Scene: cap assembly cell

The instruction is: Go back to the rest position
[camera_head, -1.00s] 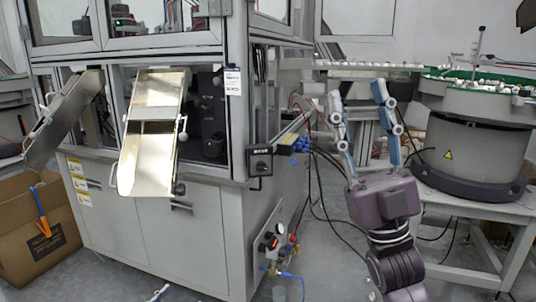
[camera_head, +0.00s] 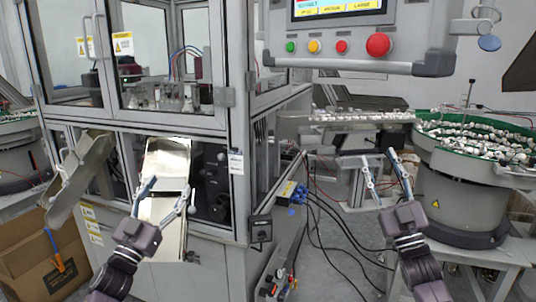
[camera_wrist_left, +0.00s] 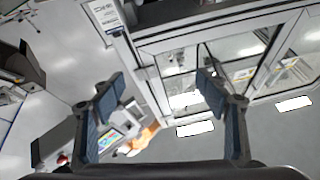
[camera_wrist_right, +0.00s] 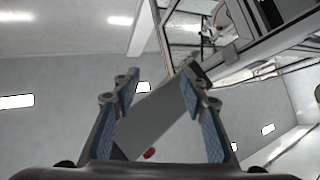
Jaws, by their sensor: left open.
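My left gripper (camera_head: 166,197) is raised in front of the metal chute (camera_head: 167,160) of the assembly cell, its fingers spread and nothing between them. In the left wrist view the left gripper (camera_wrist_left: 165,95) shows its blue finger pads wide apart and empty. My right gripper (camera_head: 382,172) points up in front of the feeder area at the right, fingers apart and empty. In the right wrist view the right gripper (camera_wrist_right: 158,95) also shows a clear gap between its fingers. Neither gripper visibly touches anything.
The glass-walled assembly cell (camera_head: 232,110) stands at centre left. A control panel (camera_head: 350,55) with coloured buttons hangs above. A bowl feeder (camera_head: 462,190) full of small parts stands at the right, beside a linear track (camera_head: 350,118). A cardboard box (camera_head: 30,262) is at the lower left.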

